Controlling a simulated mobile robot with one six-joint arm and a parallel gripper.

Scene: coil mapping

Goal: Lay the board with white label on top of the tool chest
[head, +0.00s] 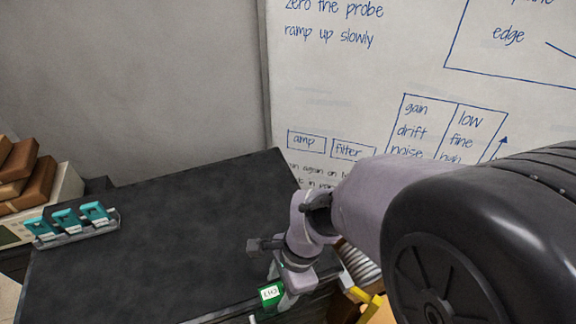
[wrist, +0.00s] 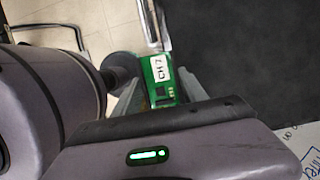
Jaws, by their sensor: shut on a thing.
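The board with white label is a small green board (head: 268,297) with handwriting on its white patch. My gripper (wrist: 167,88) is shut on it, with a grey finger on either side in the wrist view. The board is at the front edge of a wide black top (head: 150,235), which I take to be the tool chest's top. In the wrist view the black top (wrist: 245,50) lies right of the board and pale floor lies left of it. The board's lower end is hidden behind my gripper, and its height above the edge is hard to tell.
A clear tray (head: 78,233) with 3 teal pieces stands at the left of the black top. Left of that, brown boxes (head: 25,172) lie on a pale instrument (head: 68,188). A whiteboard (head: 330,85) stands behind. The middle of the black top is bare.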

